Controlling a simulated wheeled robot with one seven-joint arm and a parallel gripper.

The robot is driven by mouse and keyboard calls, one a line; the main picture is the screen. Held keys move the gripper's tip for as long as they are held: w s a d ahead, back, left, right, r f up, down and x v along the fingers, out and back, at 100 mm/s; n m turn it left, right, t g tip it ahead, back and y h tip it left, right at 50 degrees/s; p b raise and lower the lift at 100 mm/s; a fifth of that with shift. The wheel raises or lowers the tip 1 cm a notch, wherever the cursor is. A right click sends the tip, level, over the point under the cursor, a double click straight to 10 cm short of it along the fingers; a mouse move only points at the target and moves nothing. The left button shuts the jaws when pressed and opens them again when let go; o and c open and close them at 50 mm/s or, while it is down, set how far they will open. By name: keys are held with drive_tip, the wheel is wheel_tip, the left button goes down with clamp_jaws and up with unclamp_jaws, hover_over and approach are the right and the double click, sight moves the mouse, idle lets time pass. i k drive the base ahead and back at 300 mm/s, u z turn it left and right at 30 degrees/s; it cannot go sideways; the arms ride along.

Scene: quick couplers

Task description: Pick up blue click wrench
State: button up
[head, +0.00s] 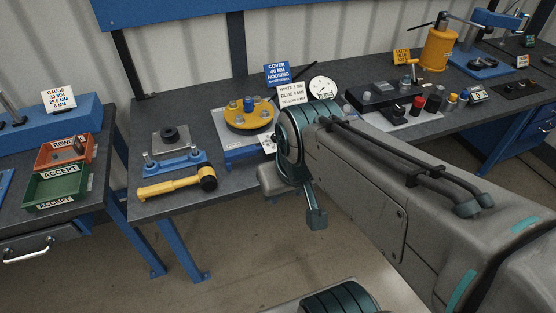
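No blue click wrench can be made out for certain. A yellow tool (172,187) with a black round head lies near the front edge of the left part of the bench. A blue fixture (176,164) with two upright metal posts stands just behind it. My arm reaches in from the right and covers part of the bench front. The end of my arm with my gripper (314,214) hangs in front of the bench edge, right of the yellow tool and apart from it. Its fingers are too unclear to tell open from shut.
A yellow round housing (249,117) sits on a blue-edged base, with a blue sign (277,74) and a dial gauge (322,87) nearby. Red (66,153) and green bins (57,187) stand on the separate left bench. A gap divides the benches. Black fixtures (384,95) stand behind my arm.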

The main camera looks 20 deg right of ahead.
sight(270, 148)
drive_tip(key=k, duration=0.85)
drive_tip(key=z, duration=0.7)
drive_tip(key=i, duration=1.45)
drive_tip(key=u, duration=0.85)
drive_tip(key=i, duration=0.4)
drive_tip(key=u, duration=0.45)
